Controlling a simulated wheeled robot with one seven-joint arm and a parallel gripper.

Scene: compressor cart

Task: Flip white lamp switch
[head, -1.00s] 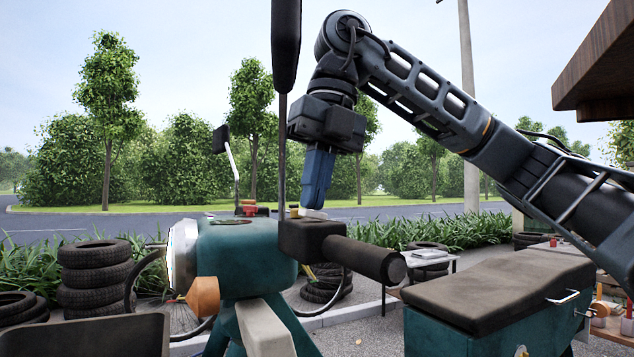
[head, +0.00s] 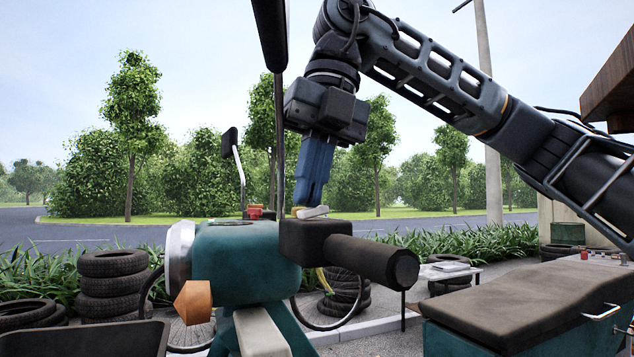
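A small white piece (head: 313,211), which looks like the lamp switch, shows on top of the dark switch housing (head: 305,236) beside the black handlebar grip (head: 372,259). My gripper (head: 308,202) points down with its blue fingers just above the white piece. Its tips overlap the piece in the picture, and I cannot tell whether they touch it. The fingers look like one block from here, so the gap between them is hidden. A small yellow part (head: 297,210) sits left of the white piece.
The teal scooter front (head: 245,255) has a mirror stalk (head: 279,130) rising close left of my gripper. A red part (head: 254,212) sits on the far handlebar side. The brown seat (head: 520,290) is at right. Stacked tires (head: 112,285) stand at left.

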